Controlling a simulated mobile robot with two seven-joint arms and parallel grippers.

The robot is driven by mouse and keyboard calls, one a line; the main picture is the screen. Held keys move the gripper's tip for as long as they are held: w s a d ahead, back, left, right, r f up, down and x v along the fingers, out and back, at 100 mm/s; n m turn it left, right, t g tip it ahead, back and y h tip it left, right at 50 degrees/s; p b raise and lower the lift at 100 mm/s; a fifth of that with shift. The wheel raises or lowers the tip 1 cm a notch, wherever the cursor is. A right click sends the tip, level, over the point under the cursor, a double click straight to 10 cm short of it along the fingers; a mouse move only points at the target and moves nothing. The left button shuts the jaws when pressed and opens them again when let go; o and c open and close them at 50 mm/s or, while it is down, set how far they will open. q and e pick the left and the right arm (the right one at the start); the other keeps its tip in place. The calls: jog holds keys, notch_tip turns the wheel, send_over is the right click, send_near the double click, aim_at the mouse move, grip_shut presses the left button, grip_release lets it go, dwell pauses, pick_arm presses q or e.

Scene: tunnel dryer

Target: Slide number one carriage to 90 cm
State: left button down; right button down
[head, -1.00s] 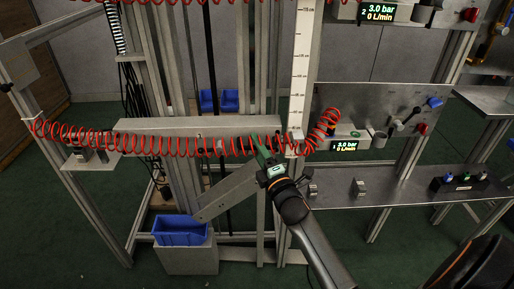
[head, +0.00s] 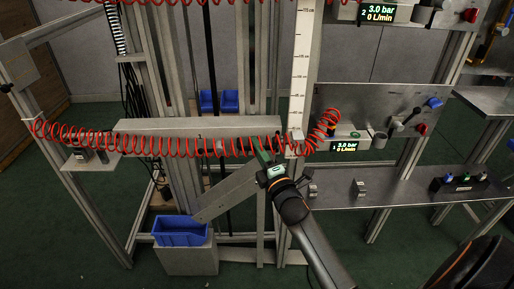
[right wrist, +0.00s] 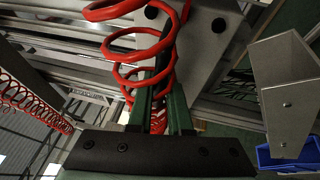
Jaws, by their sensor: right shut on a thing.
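The number one carriage looks to be the pale horizontal beam (head: 180,127) across the upright rails, by the lower red coiled hose (head: 85,140). My right gripper (head: 262,156) is at its right end, beside the vertical scale (head: 300,75). In the right wrist view its green fingers (right wrist: 161,112) are closed around a dark part, mostly hidden by the fingers and the red coil (right wrist: 140,55). The scale's figures are too small to read surely. My left gripper is not in view.
A lower panel display (head: 344,146) reads 3.0 bar, 0 L/min. A metal shelf (head: 405,190) with small clamps is right of my forearm. A blue bin (head: 180,238) stands below left. An angled metal plate (head: 225,192) lies just below the gripper. The red hose hangs close around the gripper.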

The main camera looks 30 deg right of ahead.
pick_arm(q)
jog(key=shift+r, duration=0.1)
pick_arm(e)
jog(key=shift+r, duration=0.1)
dwell(0.7)
